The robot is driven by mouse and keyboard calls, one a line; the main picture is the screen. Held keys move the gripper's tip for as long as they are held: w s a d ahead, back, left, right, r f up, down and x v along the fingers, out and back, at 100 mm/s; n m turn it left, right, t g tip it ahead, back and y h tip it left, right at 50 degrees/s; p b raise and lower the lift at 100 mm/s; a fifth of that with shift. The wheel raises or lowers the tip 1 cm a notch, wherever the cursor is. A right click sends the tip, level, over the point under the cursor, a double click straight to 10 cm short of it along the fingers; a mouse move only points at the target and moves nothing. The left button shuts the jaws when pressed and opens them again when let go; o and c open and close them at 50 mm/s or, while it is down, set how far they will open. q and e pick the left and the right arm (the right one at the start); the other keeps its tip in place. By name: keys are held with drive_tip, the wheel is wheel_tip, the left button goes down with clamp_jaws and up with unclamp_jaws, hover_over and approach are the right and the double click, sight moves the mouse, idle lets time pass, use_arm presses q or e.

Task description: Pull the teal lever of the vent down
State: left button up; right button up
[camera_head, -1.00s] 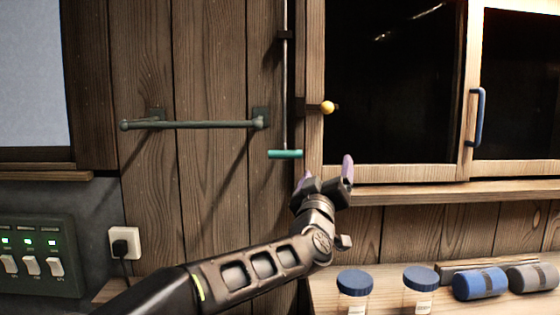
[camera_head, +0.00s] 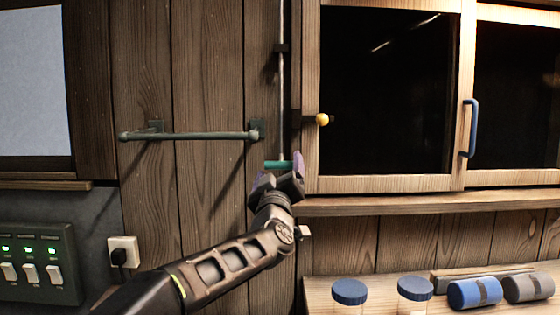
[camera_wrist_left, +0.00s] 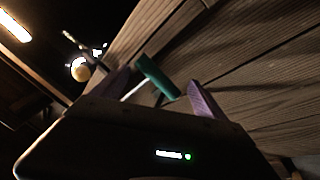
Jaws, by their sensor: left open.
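The teal lever (camera_head: 277,165) is a short crossbar at the bottom end of a thin vertical rod (camera_head: 282,100) on the wooden wall. My left gripper (camera_head: 279,166) is open at the lever, its purple fingers at either side of the teal bar in the head view. In the left wrist view, the teal lever (camera_wrist_left: 157,77) shows between the two spread fingertips (camera_wrist_left: 160,82). I cannot tell whether the fingers touch it. The gripper hides part of the lever's lower side in the head view. My right gripper is not in view.
A cabinet with dark glass doors, a yellow knob (camera_head: 322,119) and a blue handle (camera_head: 470,128) stands right of the rod. A grey rail (camera_head: 190,135) is left of it. A switch panel (camera_head: 38,262) is lower left. Jars with blue lids (camera_head: 349,291) stand lower right.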

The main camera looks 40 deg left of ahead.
use_arm(q)
drive_tip(key=shift+p+x, duration=0.3)
drive_tip(key=shift+x, duration=1.55)
clamp_jaws()
drive_tip(key=shift+f, duration=0.1)
